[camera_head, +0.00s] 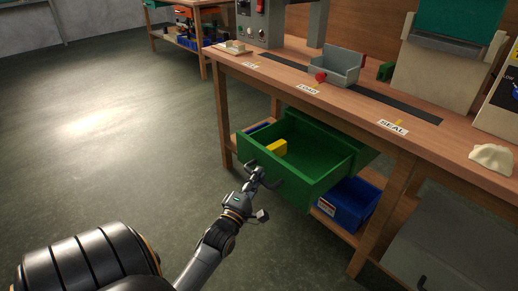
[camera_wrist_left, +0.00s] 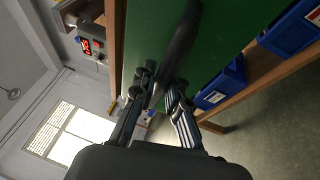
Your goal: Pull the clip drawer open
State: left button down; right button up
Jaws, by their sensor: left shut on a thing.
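The green clip drawer (camera_head: 309,149) under the workbench stands pulled out, and its inside shows. A yellow thing (camera_head: 277,147) lies in it. A dark bar handle (camera_head: 265,175) is on the drawer's front. My left gripper (camera_head: 257,173) is at the handle's left part and shut on it. In the left wrist view the fingers (camera_wrist_left: 157,92) close around the dark handle (camera_wrist_left: 180,50), with the green drawer front (camera_wrist_left: 222,35) behind. My right gripper is in neither view.
A blue bin (camera_head: 348,203) stands on the lower shelf right of the drawer. The wooden bench (camera_head: 400,152) carries a grey tray (camera_head: 336,68) with a red knob. A bench leg (camera_head: 375,232) stands at right. The floor at left is clear.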

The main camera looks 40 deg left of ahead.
pick_arm(q)
jog(key=c, duration=1.3)
grip_release()
jog(key=shift+c, duration=0.2)
jog(key=v, duration=1.2)
